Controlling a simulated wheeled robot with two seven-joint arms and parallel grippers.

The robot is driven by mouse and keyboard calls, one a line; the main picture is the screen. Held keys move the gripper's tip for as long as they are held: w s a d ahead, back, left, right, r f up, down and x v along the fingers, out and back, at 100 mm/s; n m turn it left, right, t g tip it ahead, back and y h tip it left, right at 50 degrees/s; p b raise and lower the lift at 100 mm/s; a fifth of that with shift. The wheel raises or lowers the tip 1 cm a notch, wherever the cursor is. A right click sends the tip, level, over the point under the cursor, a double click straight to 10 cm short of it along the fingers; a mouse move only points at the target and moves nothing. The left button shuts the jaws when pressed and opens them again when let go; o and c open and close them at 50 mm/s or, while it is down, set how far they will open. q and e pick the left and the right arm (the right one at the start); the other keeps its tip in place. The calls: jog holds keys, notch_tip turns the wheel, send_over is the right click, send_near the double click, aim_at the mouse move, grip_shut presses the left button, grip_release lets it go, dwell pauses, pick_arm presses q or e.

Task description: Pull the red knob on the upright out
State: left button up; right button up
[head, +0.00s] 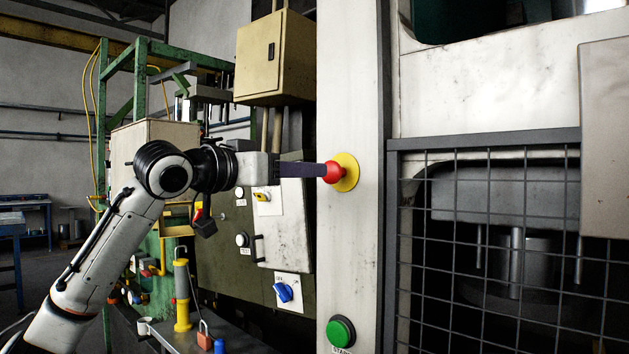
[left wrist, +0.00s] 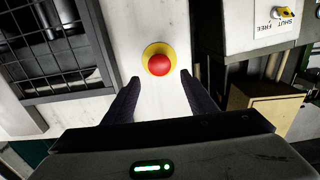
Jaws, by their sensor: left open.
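The red knob (head: 333,172) sits on a round yellow plate (head: 347,172) on the pale upright (head: 350,253). In the left wrist view the red knob (left wrist: 159,65) is seen face-on, with the yellow plate (left wrist: 147,53) as a ring around it. My left gripper (head: 322,170) reaches in from the left at knob height, its fingertips beside the knob in the head view. In the left wrist view my left gripper (left wrist: 160,85) is open, with one finger to each side below the knob and gaps between. My right gripper is not in view.
A green button (head: 341,331) is lower on the upright. A wire mesh guard (head: 490,240) is to its right.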

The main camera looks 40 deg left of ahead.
pick_arm(q)
jog(key=s, duration=0.3)
jog(key=shift+b, duration=0.4)
